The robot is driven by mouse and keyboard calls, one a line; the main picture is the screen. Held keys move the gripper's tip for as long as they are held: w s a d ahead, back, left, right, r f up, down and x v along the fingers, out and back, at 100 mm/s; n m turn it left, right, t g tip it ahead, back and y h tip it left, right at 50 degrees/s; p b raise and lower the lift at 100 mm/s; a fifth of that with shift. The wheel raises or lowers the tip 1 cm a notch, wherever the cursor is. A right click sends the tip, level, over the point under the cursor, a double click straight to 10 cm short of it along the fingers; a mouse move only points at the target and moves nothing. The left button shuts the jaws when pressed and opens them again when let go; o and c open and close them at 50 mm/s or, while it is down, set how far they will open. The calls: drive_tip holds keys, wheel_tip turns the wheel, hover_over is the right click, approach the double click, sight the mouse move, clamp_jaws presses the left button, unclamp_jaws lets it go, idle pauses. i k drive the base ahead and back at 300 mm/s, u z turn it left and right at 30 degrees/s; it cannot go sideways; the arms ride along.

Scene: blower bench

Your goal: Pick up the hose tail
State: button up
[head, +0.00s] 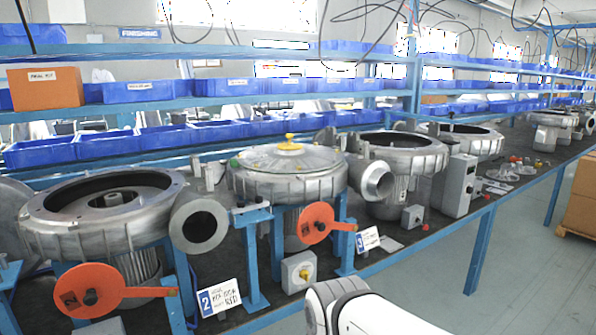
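I cannot pick out a hose tail for certain in the head view. Small parts and clear bags (497,180) lie at the far right end of the bench, too small to tell apart. My gripper is not in view. Only a white, rounded part of my own arm shows at the bottom centre, in front of the bench edge.
Large metal blowers stand along the bench: one at left (95,238), a covered one (287,180), and others behind. Orange-red paddles (75,290) (317,222) and a grey switch box (299,271) are at the front. Blue bins (105,146) line the shelves.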

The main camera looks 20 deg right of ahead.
sight(369, 187)
drive_tip(key=z, duration=0.3)
drive_tip(key=i, duration=1.3)
drive_tip(key=z, duration=0.95)
drive_tip(key=k, duration=0.8)
drive_tip(key=z, duration=0.1)
drive_tip(key=i, duration=0.9)
drive_tip(key=u, duration=0.05)
